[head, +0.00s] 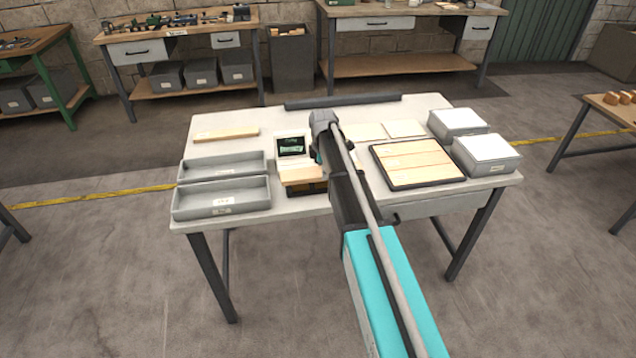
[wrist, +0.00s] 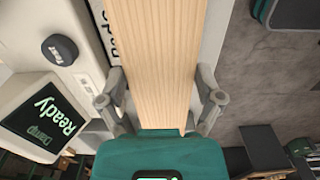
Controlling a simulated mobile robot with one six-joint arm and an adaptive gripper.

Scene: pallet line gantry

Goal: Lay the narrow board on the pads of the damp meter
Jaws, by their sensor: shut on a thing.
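The narrow board (wrist: 160,55) is pale wood, held between the two fingers of my gripper (wrist: 162,98) in the wrist view. It extends beyond the fingers to the top of the picture. In the head view the board (head: 301,174) shows left of my arm, just in front of the damp meter's screen. The damp meter (head: 291,147) stands on the table; the wrist view shows its screen (wrist: 42,117), reading "Damp" and "Ready", and a dark round TEST button (wrist: 60,50). My arm hides the fingertips in the head view. The pads are hidden, and I cannot tell whether the board touches them.
Two grey trays (head: 222,197) stand left of the meter, with another board (head: 226,134) behind them. A dark-framed tray of boards (head: 417,181) and two white-topped grey boxes (head: 486,155) are on the right. Two pale pieces (head: 404,128) lie behind the framed tray.

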